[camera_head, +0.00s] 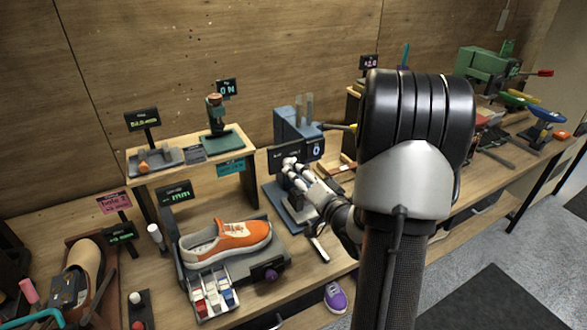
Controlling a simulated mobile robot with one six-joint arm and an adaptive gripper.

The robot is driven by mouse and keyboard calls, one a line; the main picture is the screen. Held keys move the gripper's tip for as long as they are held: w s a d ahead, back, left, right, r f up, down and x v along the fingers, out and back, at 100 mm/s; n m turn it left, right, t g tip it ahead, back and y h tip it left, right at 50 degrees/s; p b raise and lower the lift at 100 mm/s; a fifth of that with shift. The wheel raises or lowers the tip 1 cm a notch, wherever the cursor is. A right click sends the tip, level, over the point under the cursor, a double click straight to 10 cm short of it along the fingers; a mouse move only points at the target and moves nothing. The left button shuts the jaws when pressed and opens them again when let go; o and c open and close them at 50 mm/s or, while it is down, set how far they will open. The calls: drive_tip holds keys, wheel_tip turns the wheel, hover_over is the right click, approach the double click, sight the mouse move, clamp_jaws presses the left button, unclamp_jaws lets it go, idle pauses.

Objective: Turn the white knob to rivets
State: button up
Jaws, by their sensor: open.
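My gripper (297,172) is open, with pale fingers, in front of a blue-grey machine (295,124) with a dark display. Its fingers overlap the machine's lower part, and I cannot tell whether they touch it. A small round white knob-like piece (135,297) sits on a narrow dark base at the lower left, well apart from my gripper. A white upright cylinder (154,232) stands left of the orange sneaker (232,240). I cannot tell which white piece is the named knob, or whether another is hidden behind my gripper. No rivets label is readable.
The sneaker rests on a grey stand with a purple knob (271,275). A small wooden shelf (180,174) carries displays and a green device (220,139). A brown shoe (84,270) is at left. My arm blocks the bench's middle right. A green machine (483,65) stands far right.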

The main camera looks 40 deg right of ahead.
drive_tip(key=v, duration=0.7)
drive_tip(key=shift+w, duration=0.1)
